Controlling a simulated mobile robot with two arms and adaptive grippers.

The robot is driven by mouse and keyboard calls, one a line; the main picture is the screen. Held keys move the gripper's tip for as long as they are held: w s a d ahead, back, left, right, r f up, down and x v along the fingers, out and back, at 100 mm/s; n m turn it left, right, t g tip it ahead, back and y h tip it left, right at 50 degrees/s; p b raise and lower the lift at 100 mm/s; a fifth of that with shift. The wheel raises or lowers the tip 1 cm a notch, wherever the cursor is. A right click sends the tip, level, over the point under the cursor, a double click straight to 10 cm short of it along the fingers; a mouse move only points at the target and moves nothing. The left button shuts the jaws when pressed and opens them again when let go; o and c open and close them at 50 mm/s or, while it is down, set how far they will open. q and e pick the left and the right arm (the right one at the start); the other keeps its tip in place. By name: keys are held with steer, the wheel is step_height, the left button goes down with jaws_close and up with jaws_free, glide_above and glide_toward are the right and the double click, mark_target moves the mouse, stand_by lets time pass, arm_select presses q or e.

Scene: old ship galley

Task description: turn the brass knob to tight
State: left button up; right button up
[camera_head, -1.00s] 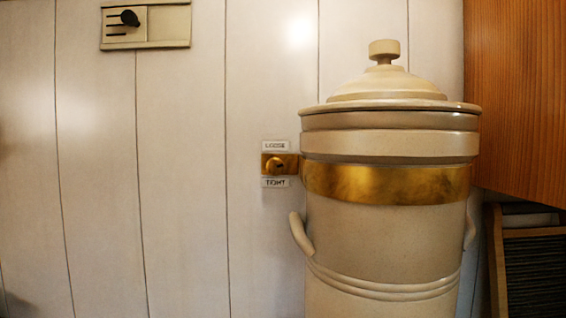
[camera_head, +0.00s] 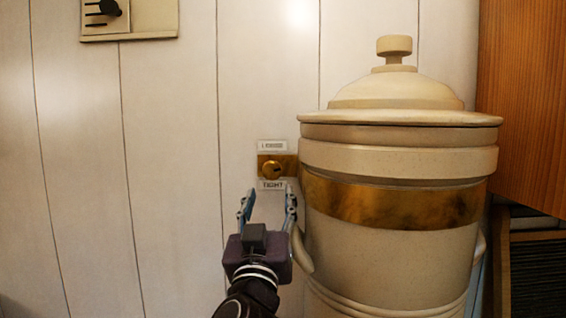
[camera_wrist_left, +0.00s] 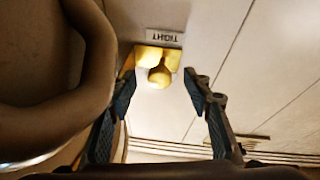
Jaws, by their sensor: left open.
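My right gripper is not in view.
A large cream crock (camera_head: 390,255) with a brass band and lid stands close to the right of the knob; its side handle (camera_head: 303,255) is right beside my left gripper. A slider plate (camera_head: 150,18) is at upper left. The wall left of the knob is clear.

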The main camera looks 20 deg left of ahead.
mark_target(271, 174)
arm_select(q)
steer(key=shift+s+r+p, duration=0.2)
steer(key=shift+r+p, duration=0.1)
steer(key=shift+r, duration=0.75)
steer(key=p+x, duration=0.3)
steer(key=x, duration=0.3)
steer(key=shift+p, duration=0.4)
steer(key=shift+w+a, duration=0.1)
steer(key=shift+w, duration=0.3)
steer(key=c, duration=1.1)
steer(key=shift+c, duration=0.2)
